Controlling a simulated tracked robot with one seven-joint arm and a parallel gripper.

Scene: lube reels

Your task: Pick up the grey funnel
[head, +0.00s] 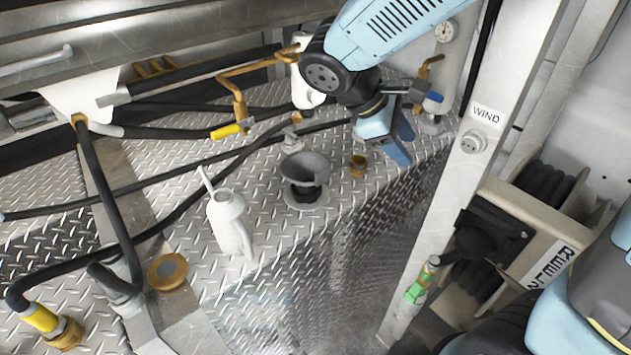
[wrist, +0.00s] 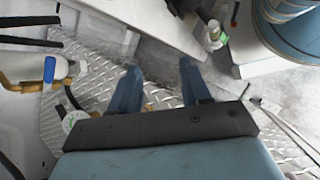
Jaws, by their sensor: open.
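The grey funnel (head: 306,167) stands on the diamond-plate deck in the middle of the head view. Its wide mouth faces up, over a black lower part and a round grey base. My gripper (head: 402,142) is to the right of the funnel, apart from it and above the deck. In the wrist view, the two blue fingers of my gripper (wrist: 161,88) are spread with nothing between them. I cannot make out the funnel in the wrist view.
A white oil can (head: 230,225) stands left of the funnel. A small brass fitting (head: 358,166) is between funnel and gripper. Black hoses cross the deck behind. A white post (head: 465,170) rises at right, and the deck drops off at its front edge.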

